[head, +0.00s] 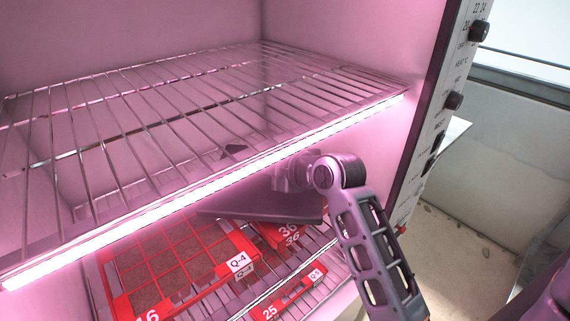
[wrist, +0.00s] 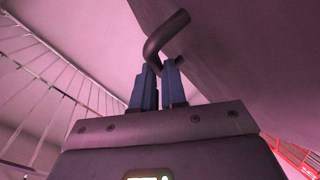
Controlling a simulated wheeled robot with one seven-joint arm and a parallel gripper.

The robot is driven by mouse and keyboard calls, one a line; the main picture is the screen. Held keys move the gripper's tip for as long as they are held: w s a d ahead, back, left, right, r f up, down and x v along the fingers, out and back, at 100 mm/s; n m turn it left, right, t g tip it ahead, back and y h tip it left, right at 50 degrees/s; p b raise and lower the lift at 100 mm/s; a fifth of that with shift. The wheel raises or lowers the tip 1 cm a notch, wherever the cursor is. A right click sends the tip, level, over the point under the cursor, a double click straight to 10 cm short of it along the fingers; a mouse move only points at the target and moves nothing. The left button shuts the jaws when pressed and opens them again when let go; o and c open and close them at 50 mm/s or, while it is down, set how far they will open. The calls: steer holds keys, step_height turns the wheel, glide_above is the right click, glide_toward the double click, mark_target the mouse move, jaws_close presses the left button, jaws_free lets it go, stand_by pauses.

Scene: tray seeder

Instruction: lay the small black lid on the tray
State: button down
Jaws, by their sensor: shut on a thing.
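The black lid (head: 262,207) is a dark flat plate under the upper rack and above the red trays. It looks tilted in the wrist view (wrist: 245,60), where its curved dark handle (wrist: 165,33) stands between the blue fingers. My gripper (wrist: 159,75) is shut on this handle. In the head view my gripper is partly hidden by the light strip and wrist. A red tray (head: 247,243) with a grid over brown soil, marked 16 and Q-4, lies below left of the lid. A red tray marked 36 (head: 288,235) is partly hidden under the lid.
The upper wire rack (head: 130,120) and its lit strip (head: 210,190) are close above the lid. A tray marked 25 (head: 285,297) lies at the front on the lower rack (head: 238,306). The control panel (head: 440,110) stands at the right.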

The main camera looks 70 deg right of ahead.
steer(key=d, duration=0.1)
steer(key=s+d, duration=0.1)
steer(key=d, duration=0.1)
steer(key=s+d, duration=0.1)
steer(key=d, duration=0.1)
steer(key=shift+s+p, duration=0.25)
steer(key=shift+p, duration=0.05)
steer(key=shift+d+f, duration=0.1)
steer(key=shift+f, duration=1.6)
steer(key=shift+f, duration=0.1)
steer(key=c, duration=1.2)
jaws_free()
